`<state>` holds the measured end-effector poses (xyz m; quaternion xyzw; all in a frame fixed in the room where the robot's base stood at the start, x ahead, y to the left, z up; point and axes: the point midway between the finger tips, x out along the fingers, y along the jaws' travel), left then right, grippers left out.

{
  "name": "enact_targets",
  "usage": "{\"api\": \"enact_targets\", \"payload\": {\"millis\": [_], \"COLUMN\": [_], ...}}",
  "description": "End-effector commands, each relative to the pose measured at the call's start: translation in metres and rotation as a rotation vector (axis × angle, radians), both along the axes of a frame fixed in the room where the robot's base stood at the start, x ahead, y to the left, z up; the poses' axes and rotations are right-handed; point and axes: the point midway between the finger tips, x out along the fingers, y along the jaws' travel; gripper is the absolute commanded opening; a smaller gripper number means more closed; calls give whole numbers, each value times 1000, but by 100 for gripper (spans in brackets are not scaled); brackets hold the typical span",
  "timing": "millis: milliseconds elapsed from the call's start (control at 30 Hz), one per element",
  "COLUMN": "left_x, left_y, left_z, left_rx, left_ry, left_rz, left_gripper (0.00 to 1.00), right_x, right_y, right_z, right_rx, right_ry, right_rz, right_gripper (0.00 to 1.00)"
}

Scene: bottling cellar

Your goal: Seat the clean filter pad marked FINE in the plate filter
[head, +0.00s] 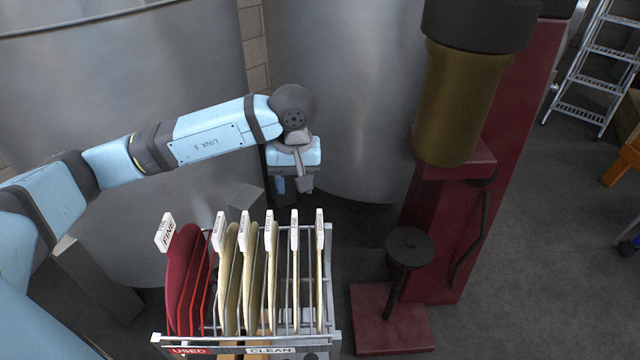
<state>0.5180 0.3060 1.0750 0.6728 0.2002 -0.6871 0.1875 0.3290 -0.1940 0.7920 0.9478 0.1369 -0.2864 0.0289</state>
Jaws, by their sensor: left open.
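A wire rack (333,338) stands at the bottom centre, its front labelled USED at left and CLEAN towards the right. Dark red round pads (184,275) stand upright in the USED part, and the tag over them (168,232) reads FINE. Several cream pads (228,275) stand upright on edge to the right, each under a white tag; these tags are too small to read surely. My left gripper (294,188) is open and empty, pointing down beyond the rack's far side, apart from the pads. My right gripper is not in view. I cannot see the plate filter.
Large steel tanks (340,90) fill the back. A red machine (430,225) with a brass-coloured cylinder (455,105) and a red base stands right of the rack. A stepladder (597,70) is at the far right. The grey floor between is open.

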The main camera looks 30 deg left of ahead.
Motion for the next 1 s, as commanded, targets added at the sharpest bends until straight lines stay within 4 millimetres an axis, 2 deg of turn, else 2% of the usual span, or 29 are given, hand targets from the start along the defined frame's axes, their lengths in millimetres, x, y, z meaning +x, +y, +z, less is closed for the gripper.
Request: {"api": "enact_targets", "payload": {"millis": [133, 267, 700, 833, 1000], "left_x": [1, 0, -2, -2, -2], "left_y": [6, 6, 8, 8, 8], "left_z": [-6, -24, -108, -124, -134], "left_rx": [27, 24, 21, 20, 21], "left_ry": [-4, -1, -1, -3, -5], "left_rz": [-8, -7, -6, -6, -7], "left_gripper": [45, 45, 45, 45, 45], "right_x": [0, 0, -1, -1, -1], "right_y": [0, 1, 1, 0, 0], "right_z": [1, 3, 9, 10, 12], "right_rx": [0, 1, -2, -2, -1], "right_ry": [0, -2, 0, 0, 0], "right_rz": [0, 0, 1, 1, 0], "right_gripper": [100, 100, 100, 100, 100]}}
